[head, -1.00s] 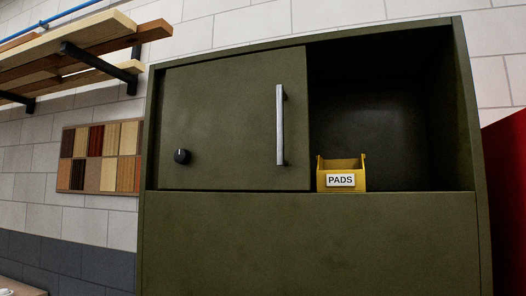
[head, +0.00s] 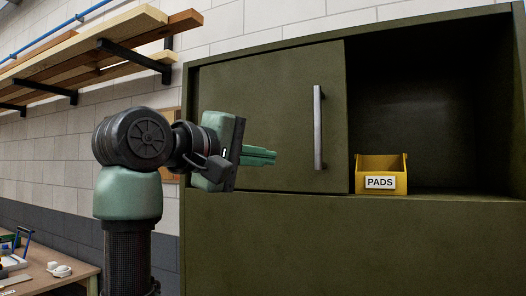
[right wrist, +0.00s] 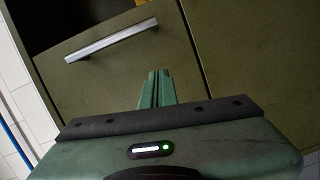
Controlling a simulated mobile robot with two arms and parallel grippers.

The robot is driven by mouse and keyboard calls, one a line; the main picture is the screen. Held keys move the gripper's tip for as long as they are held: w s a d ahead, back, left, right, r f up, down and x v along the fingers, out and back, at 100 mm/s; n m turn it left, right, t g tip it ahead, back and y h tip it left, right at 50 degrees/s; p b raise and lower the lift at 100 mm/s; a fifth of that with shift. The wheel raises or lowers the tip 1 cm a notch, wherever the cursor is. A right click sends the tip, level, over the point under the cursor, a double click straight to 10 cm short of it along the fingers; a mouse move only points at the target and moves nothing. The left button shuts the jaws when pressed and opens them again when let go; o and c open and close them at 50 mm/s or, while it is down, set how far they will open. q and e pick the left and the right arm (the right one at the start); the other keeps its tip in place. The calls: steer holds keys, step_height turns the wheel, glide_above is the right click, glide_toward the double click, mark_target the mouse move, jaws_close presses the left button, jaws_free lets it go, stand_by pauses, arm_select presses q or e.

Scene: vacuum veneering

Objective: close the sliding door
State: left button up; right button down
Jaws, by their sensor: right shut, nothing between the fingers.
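The sliding door (head: 270,95) is a dark olive panel covering the left part of the cabinet's upper opening. The right part stands open. A vertical silver bar handle (head: 319,127) sits near the door's right edge; it also shows in the right wrist view (right wrist: 111,41). My right gripper (head: 273,156) is shut and empty in front of the door. Its fingertips point right, left of the handle and apart from it in the picture. In the right wrist view the closed fingers (right wrist: 157,88) lie below the handle. My left gripper is not in view.
A yellow bin (head: 381,174) labelled PADS sits in the open compartment just right of the door's edge. The olive cabinet (head: 350,240) continues below. Wooden boards on wall brackets (head: 110,45) are at upper left. A workbench (head: 50,280) is at lower left.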

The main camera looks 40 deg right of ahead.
mark_target(304, 163)
steer(key=d, duration=0.2)
steer(key=d+p, duration=0.1)
steer(key=d, duration=0.1)
steer(key=d+p, duration=0.1)
steer(key=d, duration=0.1)
steer(key=shift+w+d, duration=0.15)
steer(key=shift+w, duration=0.15)
steer(key=shift+s+d+f+p, duration=0.25)
steer(key=shift+s+d, duration=0.15)
steer(key=shift+s, duration=0.2)
steer(key=shift+s+d+f+p, duration=0.1)
steer(key=shift+s+d+p, duration=0.15)
steer(key=shift+s+d, duration=0.25)
steer(key=shift+s+f, duration=0.15)
steer(key=shift+s, duration=0.55)
steer(key=shift+w, duration=0.1)
